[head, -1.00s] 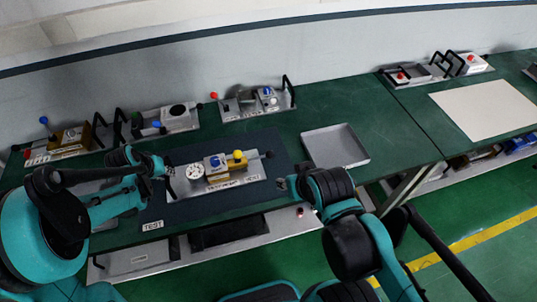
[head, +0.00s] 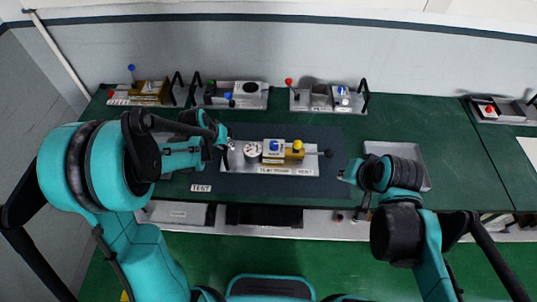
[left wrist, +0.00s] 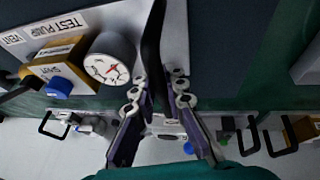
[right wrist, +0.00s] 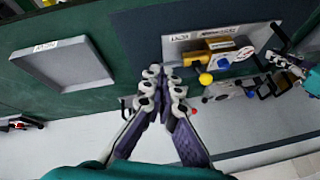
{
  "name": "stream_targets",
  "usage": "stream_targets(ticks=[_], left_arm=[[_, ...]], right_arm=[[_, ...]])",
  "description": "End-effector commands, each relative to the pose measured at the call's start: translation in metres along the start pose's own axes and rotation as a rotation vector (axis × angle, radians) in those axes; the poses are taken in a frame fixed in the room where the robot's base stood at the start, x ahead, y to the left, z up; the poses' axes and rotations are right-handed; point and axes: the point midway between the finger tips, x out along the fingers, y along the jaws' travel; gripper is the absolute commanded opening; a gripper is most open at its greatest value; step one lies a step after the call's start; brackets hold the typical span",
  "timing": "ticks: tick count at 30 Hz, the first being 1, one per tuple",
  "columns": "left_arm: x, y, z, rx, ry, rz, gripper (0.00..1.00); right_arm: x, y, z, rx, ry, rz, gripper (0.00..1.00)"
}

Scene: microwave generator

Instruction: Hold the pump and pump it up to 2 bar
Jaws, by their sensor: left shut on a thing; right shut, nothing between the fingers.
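My left gripper (head: 225,142) is shut on the black carrying bar (left wrist: 153,45) at the plate's left end, beside the gauge (left wrist: 108,62). The gauge's reading is too small to tell.
An empty grey tray (head: 425,160) lies right of my right gripper, partly behind that arm. Several other fixtures with black bars, such as one with a red-tipped lever (head: 318,100), stand along the back of the green table.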

Motion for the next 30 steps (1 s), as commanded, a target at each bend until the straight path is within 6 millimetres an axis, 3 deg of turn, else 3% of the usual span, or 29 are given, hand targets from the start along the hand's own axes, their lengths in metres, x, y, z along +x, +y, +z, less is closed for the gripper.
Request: stream_targets(ticks=[8,14,22,30], left_arm=[[0.0,0.0,0.0,0.0,0.0,0.0,0.0],[0.0,0.0,0.0,0.0,0.0,-0.001,0.0],[0.0,-0.001,-0.001,0.0,0.001,-0.001,0.0],[0.0,-0.001,-0.001,0.0,0.002,-0.001,0.0]], right_arm=[[0.039,0.001,-0.046,0.519,-0.166,-0.11,0.0],[0.071,0.013,-0.076,0.861,-0.296,-0.196,0.0],[0.115,0.047,-0.109,1.271,-0.492,-0.322,0.0],[0.145,0.085,-0.12,1.535,-0.665,-0.423,0.0]])
